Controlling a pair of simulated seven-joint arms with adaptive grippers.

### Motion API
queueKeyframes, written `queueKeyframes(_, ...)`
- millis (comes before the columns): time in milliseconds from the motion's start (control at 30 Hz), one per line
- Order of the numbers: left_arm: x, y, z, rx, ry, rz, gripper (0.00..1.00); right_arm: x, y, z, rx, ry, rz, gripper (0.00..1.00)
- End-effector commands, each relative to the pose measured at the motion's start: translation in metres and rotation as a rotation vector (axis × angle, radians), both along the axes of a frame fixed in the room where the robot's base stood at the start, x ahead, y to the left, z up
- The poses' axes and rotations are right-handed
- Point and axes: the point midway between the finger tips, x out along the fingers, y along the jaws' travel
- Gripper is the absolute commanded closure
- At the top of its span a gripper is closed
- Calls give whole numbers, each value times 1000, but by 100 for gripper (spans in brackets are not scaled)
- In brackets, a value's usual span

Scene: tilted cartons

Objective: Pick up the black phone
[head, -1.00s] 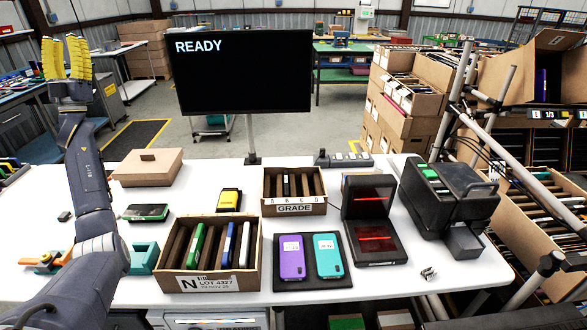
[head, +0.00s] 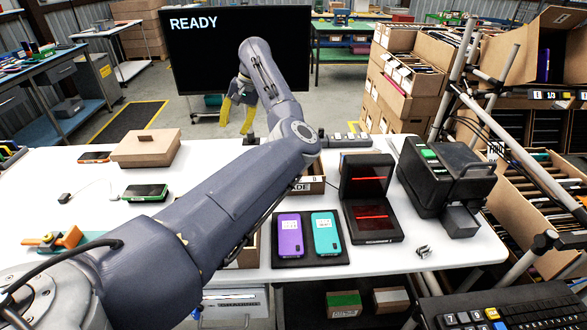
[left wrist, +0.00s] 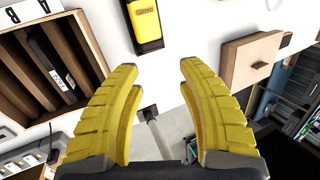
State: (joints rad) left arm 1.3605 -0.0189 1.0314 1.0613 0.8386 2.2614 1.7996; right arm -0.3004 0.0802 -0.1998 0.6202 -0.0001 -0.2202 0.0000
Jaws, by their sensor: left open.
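The black phone (left wrist: 50,62) with a white label stands on edge in a slot of the wooden GRADE box (left wrist: 88,52), at the left of the left wrist view. In the head view my left arm hides it, and only part of the GRADE box (head: 316,186) shows. My left gripper (head: 237,124) is open and empty, with yellow fingers hanging down in front of the monitor. In the left wrist view the gripper (left wrist: 158,68) is over the white table's far edge, to the right of the black phone and apart from it. My right gripper is not in view.
A purple phone (head: 290,236) and a teal phone (head: 325,234) lie on a dark tray. A black scanner stand (head: 372,216) with red lines is beside them. A yellow device (left wrist: 145,22) and a lidded carton (head: 146,148) are near. The monitor (head: 200,60) stands behind the table.

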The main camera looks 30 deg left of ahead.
Motion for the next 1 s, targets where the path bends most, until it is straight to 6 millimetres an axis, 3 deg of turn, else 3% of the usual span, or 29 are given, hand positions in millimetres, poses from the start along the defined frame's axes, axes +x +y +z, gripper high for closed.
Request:
queueKeyframes(33, 18, -26, 2, -59, -63, 15, 61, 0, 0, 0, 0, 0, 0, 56)
queueKeyframes(100, 38, -56, 5, -131, -133, 40, 61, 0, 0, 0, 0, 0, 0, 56)
queueKeyframes(200, 57, -89, 11, -211, -198, 68, 61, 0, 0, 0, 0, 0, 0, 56)
queueKeyframes(333, 70, -113, 15, -272, -241, 88, 61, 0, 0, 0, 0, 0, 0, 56)
queueKeyframes(533, 75, -122, -1, -294, -253, 95, 61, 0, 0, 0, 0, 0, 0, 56)
queueKeyframes(1000, 74, -121, -82, -292, -251, 95, 61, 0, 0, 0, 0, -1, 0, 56)
